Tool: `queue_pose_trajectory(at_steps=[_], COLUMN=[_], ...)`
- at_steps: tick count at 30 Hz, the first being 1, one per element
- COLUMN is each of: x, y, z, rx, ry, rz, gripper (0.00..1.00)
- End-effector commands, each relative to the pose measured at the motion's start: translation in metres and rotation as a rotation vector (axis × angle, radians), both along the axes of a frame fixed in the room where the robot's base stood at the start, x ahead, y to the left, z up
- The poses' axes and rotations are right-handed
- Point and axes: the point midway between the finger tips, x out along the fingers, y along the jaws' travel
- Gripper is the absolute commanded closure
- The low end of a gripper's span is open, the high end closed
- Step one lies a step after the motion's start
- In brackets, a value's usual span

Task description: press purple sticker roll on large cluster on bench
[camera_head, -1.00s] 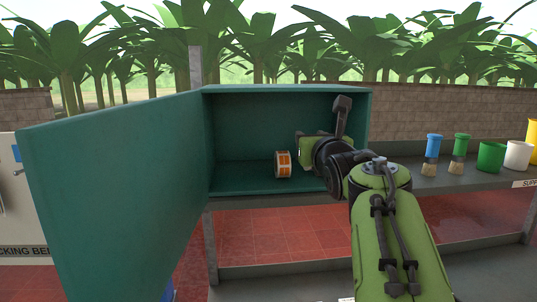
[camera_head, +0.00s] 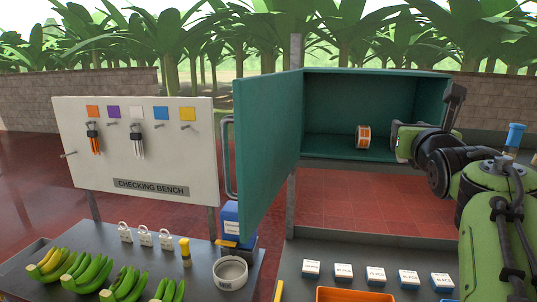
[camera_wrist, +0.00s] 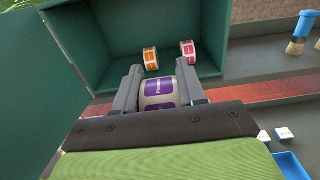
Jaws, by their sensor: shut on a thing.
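My gripper (camera_wrist: 160,82) is shut on a purple sticker roll (camera_wrist: 158,92), its purple band showing between the two fingers in the wrist view. In the head view my gripper (camera_head: 398,142) is at the front of the open green cabinet (camera_head: 330,88), and the held roll is hidden there. Several green banana clusters (camera_head: 90,273) lie on the bench (camera_head: 205,262) at lower left; the leftmost (camera_head: 50,263) has some yellow. Which cluster is the large one I cannot tell for certain.
An orange roll (camera_head: 363,136) and a purple-pink roll (camera_wrist: 188,53) stand inside the cabinet. Its open door (camera_head: 266,155) juts forward between cabinet and bench. A blue box (camera_head: 231,222), white bowl (camera_head: 230,271) and small padlock-shaped items (camera_head: 145,236) stand on the bench.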

Motion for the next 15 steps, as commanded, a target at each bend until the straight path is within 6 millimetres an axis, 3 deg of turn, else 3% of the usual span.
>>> queue_pose_trajectory(at_steps=[8,15], x=[0.026,0.051], y=[0.029,0.061], z=[-0.028,-0.078], rx=[-0.001,0.0], ry=[0.004,0.009], rz=[0.03,0.063], gripper=[0.97,0.97])
